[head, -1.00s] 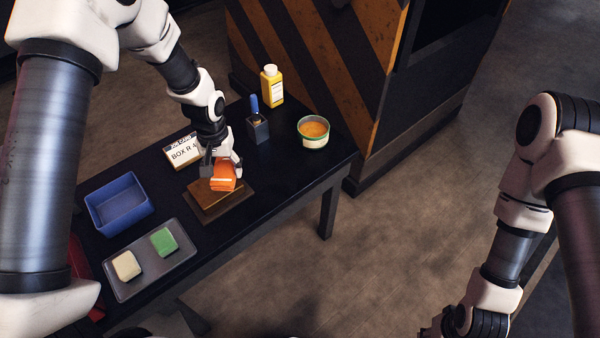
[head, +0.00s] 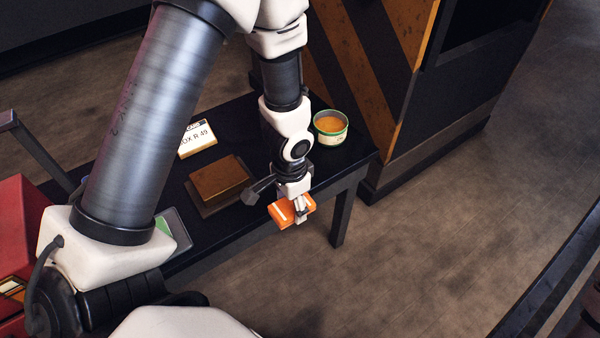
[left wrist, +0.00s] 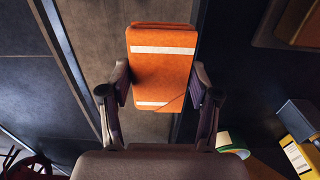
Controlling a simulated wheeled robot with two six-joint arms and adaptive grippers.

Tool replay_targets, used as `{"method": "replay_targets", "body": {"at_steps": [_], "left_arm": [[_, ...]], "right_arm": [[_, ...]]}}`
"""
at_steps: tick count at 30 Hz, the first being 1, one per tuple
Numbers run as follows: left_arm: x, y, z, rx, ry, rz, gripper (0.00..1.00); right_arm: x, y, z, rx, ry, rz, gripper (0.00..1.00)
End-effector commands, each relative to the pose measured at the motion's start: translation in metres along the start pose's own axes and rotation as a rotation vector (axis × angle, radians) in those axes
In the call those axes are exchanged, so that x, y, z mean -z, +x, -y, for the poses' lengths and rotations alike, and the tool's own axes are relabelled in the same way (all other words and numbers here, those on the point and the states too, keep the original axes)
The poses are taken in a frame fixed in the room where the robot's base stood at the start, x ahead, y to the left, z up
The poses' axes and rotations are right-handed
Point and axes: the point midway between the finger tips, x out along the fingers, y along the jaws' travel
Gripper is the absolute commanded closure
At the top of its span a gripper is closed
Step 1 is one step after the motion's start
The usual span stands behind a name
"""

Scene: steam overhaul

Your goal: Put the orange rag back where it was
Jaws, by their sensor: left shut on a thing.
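The orange rag (head: 288,211) is a folded block with white stripes. My left gripper (head: 302,212) is shut on it and holds it up near the front edge of the black table, to the right of the brown block. In the left wrist view the rag (left wrist: 163,70) sits between the two fingers (left wrist: 160,95), with the table edge and floor behind it. My right gripper is not in view.
My left arm hides the table's left part. A red case (head: 22,225) is at far left.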

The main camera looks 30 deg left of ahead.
Motion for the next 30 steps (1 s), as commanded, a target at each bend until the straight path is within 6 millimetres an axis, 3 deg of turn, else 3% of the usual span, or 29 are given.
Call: {"method": "replay_targets", "body": {"at_steps": [5, 15, 18, 21, 27, 30], "left_arm": [[0.016, 0.005, 0.018, -0.003, -0.003, -0.005, 0.71], [0.079, 0.012, 0.104, 0.001, -0.006, -0.003, 0.71], [0.091, 0.015, 0.122, 0.001, -0.004, -0.002, 0.71], [0.097, 0.018, 0.129, -0.001, -0.003, -0.001, 0.71], [0.097, 0.048, 0.129, -0.001, 0.000, 0.002, 0.71], [0.097, 0.051, 0.129, 0.000, 0.000, -0.001, 0.71]], "right_arm": [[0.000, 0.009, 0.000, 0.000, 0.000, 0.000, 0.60], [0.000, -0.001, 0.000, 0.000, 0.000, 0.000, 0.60], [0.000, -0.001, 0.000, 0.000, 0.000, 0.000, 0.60], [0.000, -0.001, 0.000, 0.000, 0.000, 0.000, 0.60], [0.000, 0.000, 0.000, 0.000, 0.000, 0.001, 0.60], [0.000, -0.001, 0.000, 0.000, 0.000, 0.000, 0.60]]}}
